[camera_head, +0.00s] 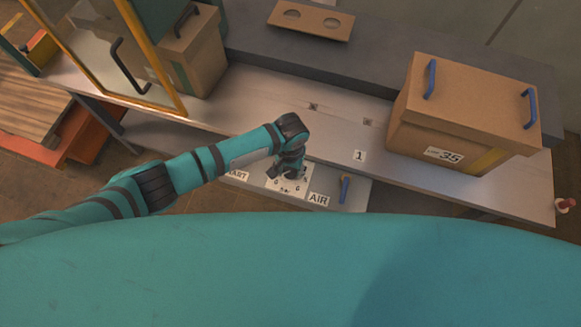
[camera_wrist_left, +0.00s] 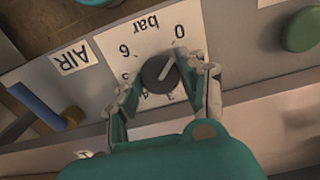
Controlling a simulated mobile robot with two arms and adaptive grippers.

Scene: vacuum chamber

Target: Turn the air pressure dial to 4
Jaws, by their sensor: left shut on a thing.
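The air pressure dial (camera_wrist_left: 160,74) is a dark round knob with a light pointer line, on a white scale plate (camera_wrist_left: 150,35) marked "bar". The plate appears upside down in the left wrist view. The 0, 5 and 6 are legible; other numbers are partly covered by the fingers. The pointer line slants from lower left to upper right; which end marks the reading is unclear. My left gripper (camera_wrist_left: 163,82) is shut on the dial, one finger on each side. In the head view my left gripper (camera_head: 287,170) hides the dial above its plate (camera_head: 287,187). My right gripper is not visible.
An AIR label (camera_head: 318,198) and a blue-handled lever (camera_head: 344,188) sit right of the dial. A green button (camera_wrist_left: 300,30) shows in the wrist view. A cardboard box (camera_head: 465,110) with blue handles stands on the bench, and a glass door (camera_head: 110,45) at left.

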